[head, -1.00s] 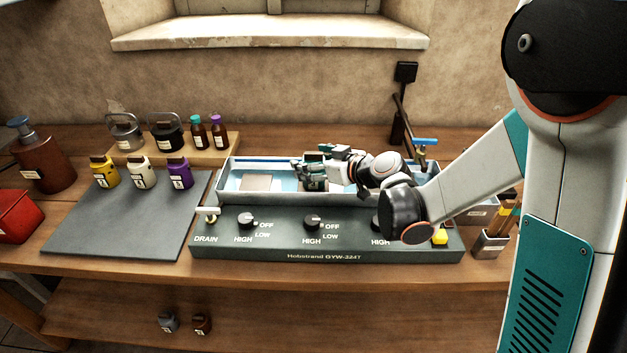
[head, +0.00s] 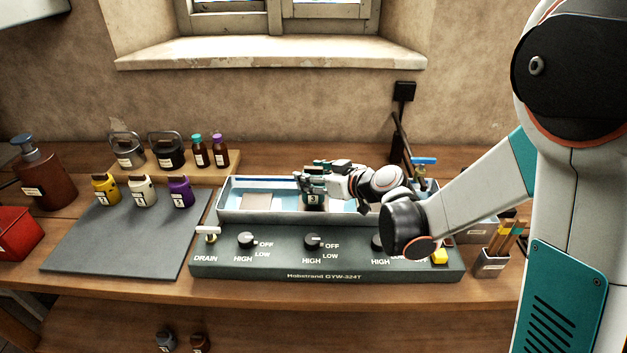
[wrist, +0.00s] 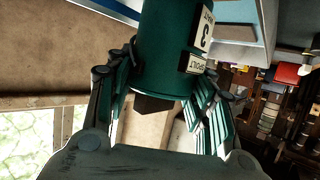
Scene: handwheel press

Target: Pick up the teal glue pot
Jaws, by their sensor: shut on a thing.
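The teal glue pot (wrist: 165,45) fills the upper middle of the wrist view, with a pale label marked with dark print on its side. My gripper (wrist: 163,85) is shut on it, one finger along each side of the pot. In the head view my gripper (head: 312,185) is over the blue-lined trough of the grey bath unit. The pot (head: 314,200) shows there only in part, with its small label facing forward, as my fingers cover much of it. I cannot tell how far it is above the trough floor.
The bath unit (head: 330,265) has knobs along its front. A blue-handled tap (head: 424,161) stands at its right end. Yellow (head: 106,190), white (head: 143,190) and purple (head: 180,192) pots stand on a grey mat (head: 120,240). Brushes (head: 505,238) stand in a holder at right.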

